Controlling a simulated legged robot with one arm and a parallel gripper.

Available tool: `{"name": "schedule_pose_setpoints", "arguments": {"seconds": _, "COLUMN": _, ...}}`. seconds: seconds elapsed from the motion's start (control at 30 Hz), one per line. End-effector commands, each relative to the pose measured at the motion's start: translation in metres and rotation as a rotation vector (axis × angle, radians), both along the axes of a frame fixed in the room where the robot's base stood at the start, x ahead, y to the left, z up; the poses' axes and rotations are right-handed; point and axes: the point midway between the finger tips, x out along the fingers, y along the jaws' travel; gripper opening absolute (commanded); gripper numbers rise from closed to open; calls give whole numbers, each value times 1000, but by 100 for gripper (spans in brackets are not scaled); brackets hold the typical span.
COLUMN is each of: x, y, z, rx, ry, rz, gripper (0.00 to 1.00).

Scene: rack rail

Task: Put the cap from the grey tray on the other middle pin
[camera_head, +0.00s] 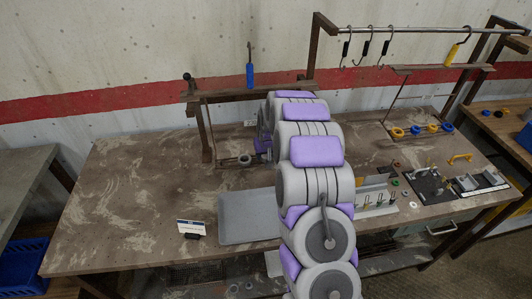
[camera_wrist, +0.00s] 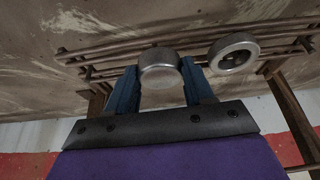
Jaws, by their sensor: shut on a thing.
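My gripper (camera_wrist: 161,76) has its two blue fingers shut on a silver round cap (camera_wrist: 159,62) in the wrist view. The held cap shows in front of a rack of thin brown rods (camera_wrist: 110,48); I cannot tell whether it touches them. A second silver ring-shaped cap (camera_wrist: 233,52) is at the rack, right of the held one. In the head view my arm hides most of the gripper and the held cap. The grey tray (camera_head: 238,224) lies on the table left of my arm, and its visible part is empty. I cannot make out the middle pins clearly.
A brown post frame (camera_head: 207,140) with a blue-handled tool (camera_head: 250,75) stands at the back. A small labelled card (camera_head: 191,228) is left of the tray. Hooks (camera_head: 366,47) hang from a rail at upper right. Coloured rings (camera_head: 415,129) and fixtures (camera_head: 428,183) occupy the right side. The table's left is clear.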

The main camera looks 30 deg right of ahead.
Motion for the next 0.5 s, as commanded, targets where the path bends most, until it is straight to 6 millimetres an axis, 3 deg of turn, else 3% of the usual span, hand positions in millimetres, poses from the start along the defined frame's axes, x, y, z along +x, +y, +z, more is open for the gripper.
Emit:
{"name": "schedule_pose_setpoints", "arguments": {"seconds": 0.47, "x": 0, "y": 0, "z": -2, "rx": 0, "ry": 0, "rz": 0, "gripper": 23}}
{"name": "schedule_pose_setpoints", "arguments": {"seconds": 0.5, "x": 0, "y": 0, "z": -2, "rx": 0, "ry": 0, "rz": 0, "gripper": 54}}
